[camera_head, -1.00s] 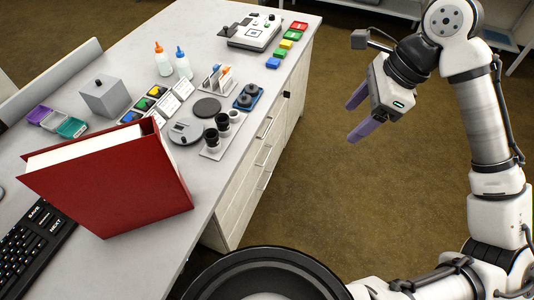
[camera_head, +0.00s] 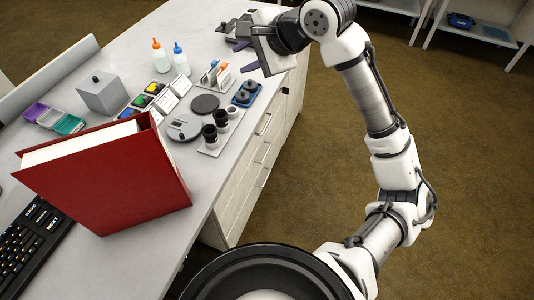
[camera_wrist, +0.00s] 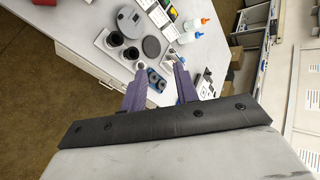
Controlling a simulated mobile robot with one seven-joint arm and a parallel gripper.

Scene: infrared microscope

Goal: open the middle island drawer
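The island's drawer front (camera_head: 240,190) faces right in the head view, with several bar handles one above another. The middle drawer handle (camera_head: 262,153) shows there, and the drawers look closed. My gripper (camera_head: 246,57) is up over the island's right edge, beyond and above the handles, apart from them. Its two purple fingers are spread with nothing between them. In the wrist view my gripper (camera_wrist: 160,80) also looks open, with the countertop beneath it.
The brown floor (camera_head: 320,190) beside the drawers is clear.

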